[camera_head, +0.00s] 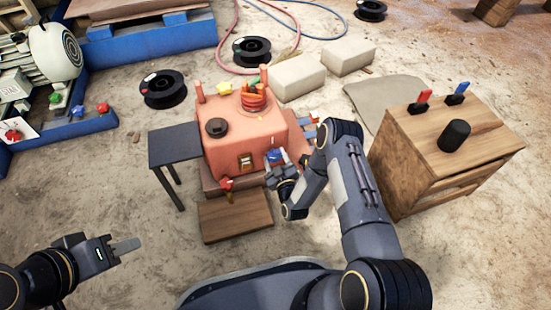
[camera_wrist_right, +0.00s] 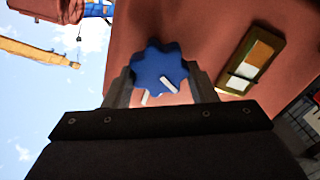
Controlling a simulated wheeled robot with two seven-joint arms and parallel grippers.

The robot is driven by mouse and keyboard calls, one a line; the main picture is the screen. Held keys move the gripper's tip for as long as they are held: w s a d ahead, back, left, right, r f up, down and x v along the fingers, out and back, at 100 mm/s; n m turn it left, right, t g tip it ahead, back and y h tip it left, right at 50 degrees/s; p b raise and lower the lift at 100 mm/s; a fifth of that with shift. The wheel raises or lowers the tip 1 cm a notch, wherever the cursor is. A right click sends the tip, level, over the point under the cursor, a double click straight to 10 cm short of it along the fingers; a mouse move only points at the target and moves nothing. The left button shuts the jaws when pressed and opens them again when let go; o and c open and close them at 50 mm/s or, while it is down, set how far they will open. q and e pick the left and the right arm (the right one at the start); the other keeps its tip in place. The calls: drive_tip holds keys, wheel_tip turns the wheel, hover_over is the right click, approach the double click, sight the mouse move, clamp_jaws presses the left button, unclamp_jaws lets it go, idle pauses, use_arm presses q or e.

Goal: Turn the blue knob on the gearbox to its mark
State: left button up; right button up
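The salmon-red gearbox (camera_head: 225,152) stands at the middle of the head view. Its blue knob (camera_head: 273,155) is on the front face at the right. In the right wrist view the scalloped blue knob (camera_wrist_right: 157,68) sits between the fingers of my right gripper (camera_wrist_right: 159,82), which appear to touch both its sides. A white pointer line (camera_wrist_right: 169,84) on the knob tilts; a short white mark (camera_wrist_right: 145,98) lies just off its rim, apart from the pointer. In the head view my right gripper (camera_head: 275,165) is at the knob. My left gripper (camera_head: 126,246) is far from the gearbox, seen edge-on.
A small dark table (camera_head: 175,143) stands left of the gearbox, and a wooden board (camera_head: 236,216) lies in front. A wooden cabinet (camera_head: 410,165) with red and blue handles stands at right. A gauge plate (camera_wrist_right: 250,62) is beside the knob.

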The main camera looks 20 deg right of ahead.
drive_tip(key=c, duration=0.4)
drive_tip(key=shift+m, duration=0.3)
drive_tip(key=m, duration=0.5)
drive_tip(key=shift+d+m, duration=0.2)
drive_tip(key=shift+m, duration=0.1)
drive_tip(key=m, duration=0.5)
drive_tip(key=shift+d+f, duration=0.1)
drive_tip(key=shift+m, duration=0.4)
drive_tip(key=o, duration=1)
